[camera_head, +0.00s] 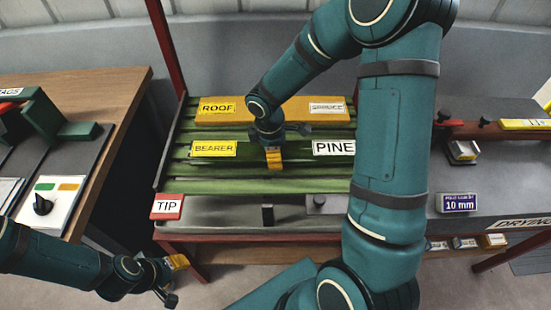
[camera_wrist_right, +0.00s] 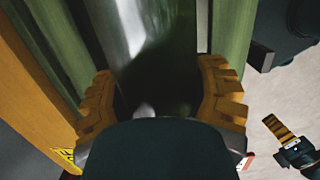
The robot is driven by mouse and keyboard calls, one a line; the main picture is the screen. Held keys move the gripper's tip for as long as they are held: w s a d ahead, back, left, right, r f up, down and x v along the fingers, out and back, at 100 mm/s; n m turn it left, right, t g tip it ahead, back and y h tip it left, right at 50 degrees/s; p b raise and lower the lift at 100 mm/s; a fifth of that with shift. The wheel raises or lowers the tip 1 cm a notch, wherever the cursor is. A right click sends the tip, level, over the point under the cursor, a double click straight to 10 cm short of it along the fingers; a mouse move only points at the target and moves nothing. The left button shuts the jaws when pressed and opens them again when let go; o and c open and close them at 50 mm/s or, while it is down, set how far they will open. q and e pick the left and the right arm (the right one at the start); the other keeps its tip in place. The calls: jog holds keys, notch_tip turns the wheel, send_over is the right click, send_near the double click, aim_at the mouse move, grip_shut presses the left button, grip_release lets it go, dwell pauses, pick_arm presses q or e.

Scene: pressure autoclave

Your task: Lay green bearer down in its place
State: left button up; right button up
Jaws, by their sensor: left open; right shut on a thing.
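The green bearer (camera_head: 245,149) lies lengthwise across the slatted green stack in the head view, between a yellow BEARER label (camera_head: 214,148) and a white PINE label (camera_head: 333,147). My right gripper (camera_head: 273,155) reaches down over its middle and is shut on it. In the right wrist view the two yellow-padded fingers of my right gripper (camera_wrist_right: 160,95) stand either side of a dark, shiny surface. Whether the bearer touches what lies below cannot be told. My left gripper (camera_head: 172,278) is open and empty at the lower left, low in front of the rack.
An orange board (camera_head: 270,112) with ROOF and SPRUCE labels lies behind the bearer. A red TIP tag (camera_head: 167,206) marks the rack's front left corner. A wooden bench (camera_head: 105,85) stands left, and a grey bench (camera_head: 500,180) right. My right arm hides the rack's right part.

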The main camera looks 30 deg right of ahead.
jog(key=shift+f, duration=0.9)
jog(key=shift+f+b, duration=0.15)
jog(key=shift+b, duration=0.15)
jog(key=o, duration=1.4)
jog(key=r+p, duration=0.1)
jog(key=r, duration=0.3)
jog(key=r+p, duration=0.1)
jog(key=r, duration=0.3)
jog(key=a+r+p, duration=0.1)
jog(key=r, duration=0.3)
jog(key=shift+w+a+r, duration=0.1)
jog(key=shift+w, duration=0.25)
